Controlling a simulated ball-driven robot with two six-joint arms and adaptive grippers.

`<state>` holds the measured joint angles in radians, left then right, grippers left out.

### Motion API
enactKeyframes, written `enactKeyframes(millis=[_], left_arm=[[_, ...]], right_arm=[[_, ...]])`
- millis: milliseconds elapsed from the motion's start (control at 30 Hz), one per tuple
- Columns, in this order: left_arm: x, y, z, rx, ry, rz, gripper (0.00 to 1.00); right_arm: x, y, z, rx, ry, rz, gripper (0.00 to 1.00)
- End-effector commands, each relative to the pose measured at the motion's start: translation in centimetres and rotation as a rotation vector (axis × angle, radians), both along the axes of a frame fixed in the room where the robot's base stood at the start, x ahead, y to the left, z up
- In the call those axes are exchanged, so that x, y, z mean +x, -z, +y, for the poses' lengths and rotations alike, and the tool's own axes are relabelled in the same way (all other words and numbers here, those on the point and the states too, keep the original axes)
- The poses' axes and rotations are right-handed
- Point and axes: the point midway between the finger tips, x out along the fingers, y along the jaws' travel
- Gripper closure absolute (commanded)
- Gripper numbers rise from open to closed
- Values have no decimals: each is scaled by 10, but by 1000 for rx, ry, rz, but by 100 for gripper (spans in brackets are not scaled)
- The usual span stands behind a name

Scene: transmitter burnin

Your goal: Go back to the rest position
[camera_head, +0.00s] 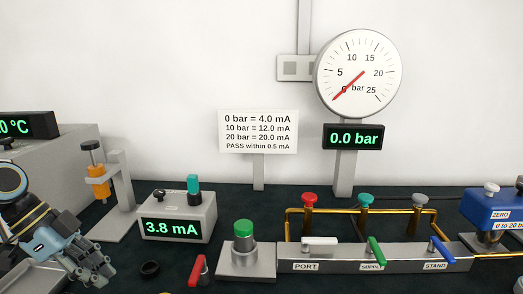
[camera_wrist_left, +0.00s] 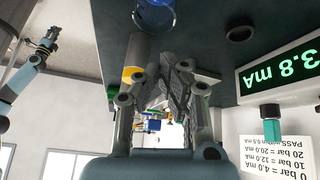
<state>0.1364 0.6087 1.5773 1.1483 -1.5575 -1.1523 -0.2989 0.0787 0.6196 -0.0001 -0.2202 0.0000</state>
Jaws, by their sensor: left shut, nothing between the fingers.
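My left gripper (camera_head: 104,272) is at the lower left in the head view, above the bench's left front part. It is shut and empty, and nothing hangs from it. Its closed dark fingers also show in the left wrist view (camera_wrist_left: 168,88). The head view shows no right gripper. In the upper left of the left wrist view a teal and dark arm shows, with what looks like my right gripper (camera_wrist_left: 47,36) at its end; it is too small to tell its jaws.
Near the left gripper stand a grey stand with an orange part (camera_head: 98,186), a meter reading 3.8 mA (camera_head: 176,219), a black ring (camera_head: 150,268) and a red-handled piece (camera_head: 198,270). Right are a green button (camera_head: 243,229) and a valve manifold (camera_head: 333,262). The gauge (camera_head: 357,73) reads 0.0 bar.

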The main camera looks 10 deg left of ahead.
Motion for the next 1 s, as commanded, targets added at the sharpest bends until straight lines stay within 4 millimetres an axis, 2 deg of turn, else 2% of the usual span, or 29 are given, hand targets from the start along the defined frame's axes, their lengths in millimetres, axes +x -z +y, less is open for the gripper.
enactKeyframes(millis=[233, 433, 567, 700, 1000], left_arm=[[-55, 39, -43, 119, -151, 100, 100], [-103, 51, -73, 214, -377, 140, 100], [-132, 46, -83, 257, -554, 143, 100], [-157, 32, -86, 282, -751, 134, 100], [-199, -5, -76, 301, -1122, 99, 100]], right_arm=[[1, 0, -1, -1, 0, -1, 100], [1, 0, -1, -1, 0, -1, 100], [0, 0, -1, -1, 0, -1, 100], [0, 0, 0, 0, 0, 0, 100], [-1, 0, -1, -1, 0, 0, 100]])
